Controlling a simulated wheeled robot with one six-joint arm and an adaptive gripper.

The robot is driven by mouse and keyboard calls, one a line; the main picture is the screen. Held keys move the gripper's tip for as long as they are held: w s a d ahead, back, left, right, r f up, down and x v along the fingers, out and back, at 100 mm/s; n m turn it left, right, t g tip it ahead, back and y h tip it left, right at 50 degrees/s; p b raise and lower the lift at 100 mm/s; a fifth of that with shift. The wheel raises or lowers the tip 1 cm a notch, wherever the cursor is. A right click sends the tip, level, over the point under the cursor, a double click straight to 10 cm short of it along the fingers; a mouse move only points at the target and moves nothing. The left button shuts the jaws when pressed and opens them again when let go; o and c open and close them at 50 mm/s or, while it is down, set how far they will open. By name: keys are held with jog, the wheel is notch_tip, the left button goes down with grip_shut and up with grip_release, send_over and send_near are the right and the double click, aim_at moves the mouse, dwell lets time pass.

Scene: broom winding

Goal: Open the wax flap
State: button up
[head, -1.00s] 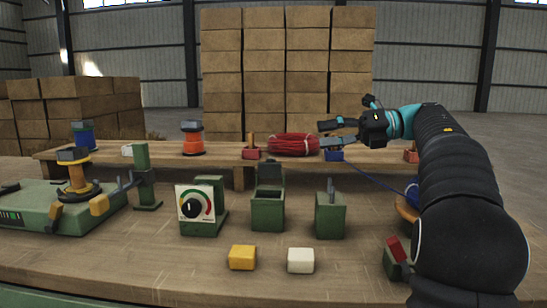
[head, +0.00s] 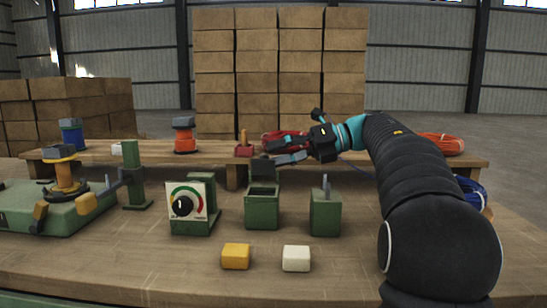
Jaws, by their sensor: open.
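An open-topped green box (head: 262,212) stands mid-table. A dark grey flap (head: 263,173) stands up at its back edge; this looks like the wax flap, though no label shows. The box's inside is mostly dark. My gripper (head: 270,152) is open and empty, pointing left. In the picture its fingers lie just above the flap and the lower finger overlaps the flap's upper right part. Whether it touches the flap cannot be told.
Right of the box is a green block with a grey lever (head: 326,188); left is a dial box (head: 187,206). Yellow (head: 236,256) and white (head: 296,258) blocks lie in front. A raised shelf behind bears an orange spool (head: 185,136) and red coil (head: 272,146).

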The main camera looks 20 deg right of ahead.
jog(key=shift+x, duration=0.85)
grip_shut()
